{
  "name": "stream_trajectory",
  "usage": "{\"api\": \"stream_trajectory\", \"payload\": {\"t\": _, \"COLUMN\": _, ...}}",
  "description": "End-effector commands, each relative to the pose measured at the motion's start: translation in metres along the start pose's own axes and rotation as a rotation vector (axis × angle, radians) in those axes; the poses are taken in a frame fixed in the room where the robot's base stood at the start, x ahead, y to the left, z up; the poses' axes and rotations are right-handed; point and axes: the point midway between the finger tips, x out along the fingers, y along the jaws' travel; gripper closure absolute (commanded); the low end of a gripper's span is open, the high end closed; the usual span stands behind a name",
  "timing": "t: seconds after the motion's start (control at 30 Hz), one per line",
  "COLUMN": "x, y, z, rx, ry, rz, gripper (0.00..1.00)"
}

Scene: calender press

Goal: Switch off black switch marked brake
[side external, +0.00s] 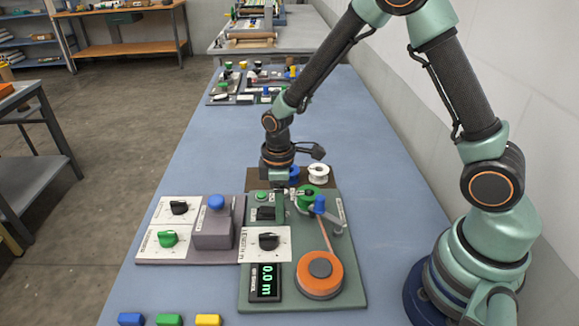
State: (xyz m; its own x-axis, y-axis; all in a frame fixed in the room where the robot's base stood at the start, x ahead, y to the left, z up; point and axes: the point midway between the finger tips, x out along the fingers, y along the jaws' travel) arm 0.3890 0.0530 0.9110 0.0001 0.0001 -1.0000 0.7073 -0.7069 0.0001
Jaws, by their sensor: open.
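No label reading "brake" is legible. A black rotary knob (179,208) sits on a white plate at the left of the grey panel. Another black knob (268,241) sits on a white plate on the green panel (345,292). A small black switch (266,213) lies on the green panel below a green button (261,196). My gripper (281,208) points down over the upper part of the green panel, just right of this black switch. It is open with nothing visible in it. Whether it touches the panel cannot be told.
A green knob (167,239) and a blue button (216,202) are on the grey panel. An orange spool (320,274), a blue-topped post (320,205) and a display (265,282) reading 0.0 crowd the green panel.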

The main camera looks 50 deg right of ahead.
Motion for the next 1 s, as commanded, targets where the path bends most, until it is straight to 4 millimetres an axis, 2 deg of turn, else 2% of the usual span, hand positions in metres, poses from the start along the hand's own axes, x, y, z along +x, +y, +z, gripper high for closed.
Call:
{"api": "stream_trajectory", "payload": {"t": 0.13, "x": -0.0002, "y": 0.0001, "z": -0.0001, "rx": 0.000, "ry": 0.000, "rz": 0.000, "gripper": 0.38}}
{"api": "stream_trajectory", "payload": {"t": 0.3, "x": -0.0003, "y": 0.0000, "z": -0.0001, "rx": 0.000, "ry": 0.000, "rz": 0.000, "gripper": 1.00}}
{"api": "stream_trajectory", "payload": {"t": 1.0, "x": -0.0030, "y": -0.0013, "z": -0.0048, "rx": -0.003, "ry": -0.069, "rz": -0.052, "gripper": 1.00}}
